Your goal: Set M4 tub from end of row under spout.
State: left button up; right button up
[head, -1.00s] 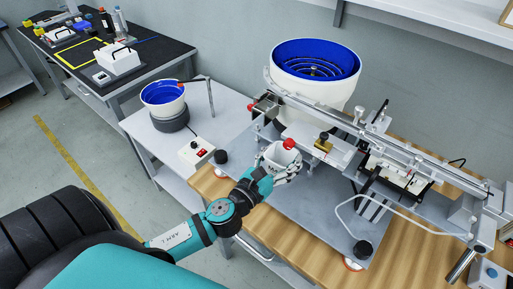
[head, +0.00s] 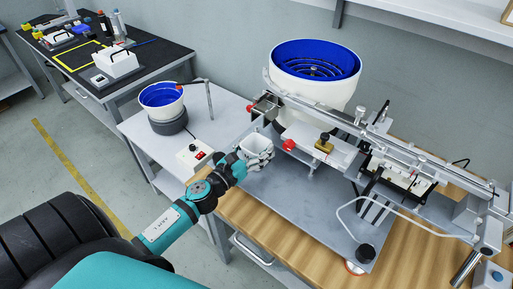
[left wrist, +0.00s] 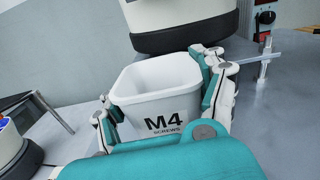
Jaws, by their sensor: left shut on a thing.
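My left gripper (head: 257,158) is shut on the white M4 tub (head: 258,146) and holds it upright, just left of the red knob near the large feeder. In the left wrist view the tub (left wrist: 160,92) reads "M4 SCREWS", with finger linkages on both sides. Its open top faces up; the part of the inside that shows looks empty. A small feeder with a blue bowl (head: 161,95) stands on the white side table, a bent grey tube (head: 210,98) beside it. I cannot tell which part is the spout. No row of tubs shows. My right gripper is out of view.
The large feeder with a blue bowl (head: 315,62) and its long rail (head: 385,137) stand behind and right of the tub. A red knob (head: 289,145) is close to its right. A switch box (head: 194,154) sits on the white table (head: 130,125).

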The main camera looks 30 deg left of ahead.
pick_arm(q)
jog(key=shift+f, duration=0.15)
jog(key=o, duration=1.2)
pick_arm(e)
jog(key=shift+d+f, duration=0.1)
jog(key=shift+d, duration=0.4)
pick_arm(q)
jog(key=shift+r, duration=0.3)
jog(key=shift+s+a+f+b, duration=0.15)
jog(key=shift+s+b, duration=0.4)
jog(key=shift+s, duration=1.45)
jog(key=shift+s+a+r+b, duration=0.15)
jog(key=shift+s+b, duration=0.35)
jog(key=shift+s, duration=1.5)
jog(key=shift+s+a+f+b, duration=0.15)
jog(key=shift+s+b, duration=0.4)
jog(key=shift+s, duration=1.45)
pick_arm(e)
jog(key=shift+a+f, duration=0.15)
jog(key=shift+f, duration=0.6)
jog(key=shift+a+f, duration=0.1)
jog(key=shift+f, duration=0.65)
